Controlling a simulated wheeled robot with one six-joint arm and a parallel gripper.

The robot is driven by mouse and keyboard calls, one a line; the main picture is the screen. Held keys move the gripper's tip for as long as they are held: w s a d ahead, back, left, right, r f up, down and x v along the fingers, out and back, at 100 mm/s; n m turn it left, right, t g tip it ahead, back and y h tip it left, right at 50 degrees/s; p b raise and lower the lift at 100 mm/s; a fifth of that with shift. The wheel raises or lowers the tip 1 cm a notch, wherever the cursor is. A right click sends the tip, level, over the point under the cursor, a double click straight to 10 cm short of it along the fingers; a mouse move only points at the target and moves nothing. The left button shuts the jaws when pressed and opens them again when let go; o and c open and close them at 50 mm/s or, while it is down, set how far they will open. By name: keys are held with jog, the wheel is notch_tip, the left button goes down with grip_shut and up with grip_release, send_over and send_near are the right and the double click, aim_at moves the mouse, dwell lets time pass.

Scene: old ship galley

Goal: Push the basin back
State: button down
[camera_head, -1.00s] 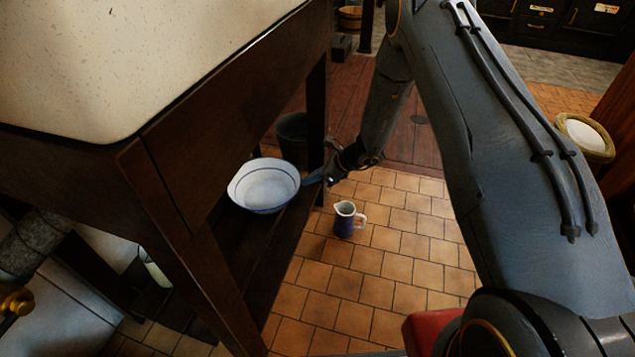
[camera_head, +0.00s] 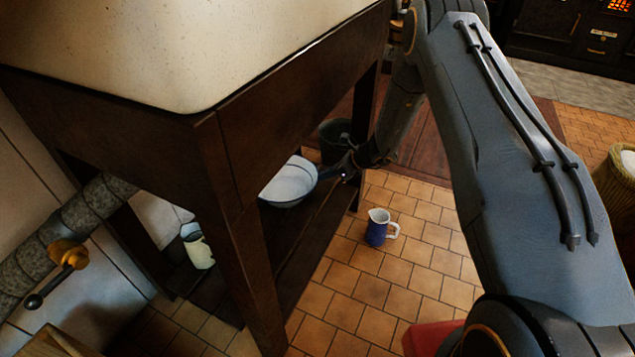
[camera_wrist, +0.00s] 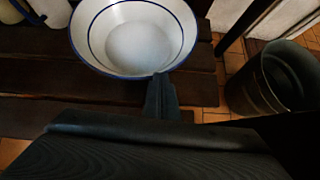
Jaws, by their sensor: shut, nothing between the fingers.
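The basin (camera_head: 288,190) is a white enamel bowl with a blue rim. It sits upright on the low slatted shelf (camera_head: 318,225) under the dark wooden table, its left part hidden behind the table's apron and leg. My gripper (camera_head: 327,173) is shut and empty, at the right side of the basin. In the wrist view, the fingers (camera_wrist: 160,95) meet the near rim of the basin (camera_wrist: 135,40), apparently touching it.
A dark bucket (camera_head: 336,138) stands beyond the shelf; it also shows in the wrist view (camera_wrist: 275,80). A blue jug (camera_head: 377,228) stands on the tiled floor. Open floor lies right of the shelf.

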jog(key=shift+w+a, duration=0.7)
jog(key=shift+a, duration=0.35)
jog(key=shift+s+d, duration=0.25)
jog(key=d+f+p+v, duration=0.1)
jog(key=p+v, duration=0.3)
jog(key=v, duration=0.8)
jog(key=shift+s+d+f+p, duration=0.15)
jog(key=shift+s+d+p, duration=0.15)
jog(key=shift+s+d, duration=0.1)
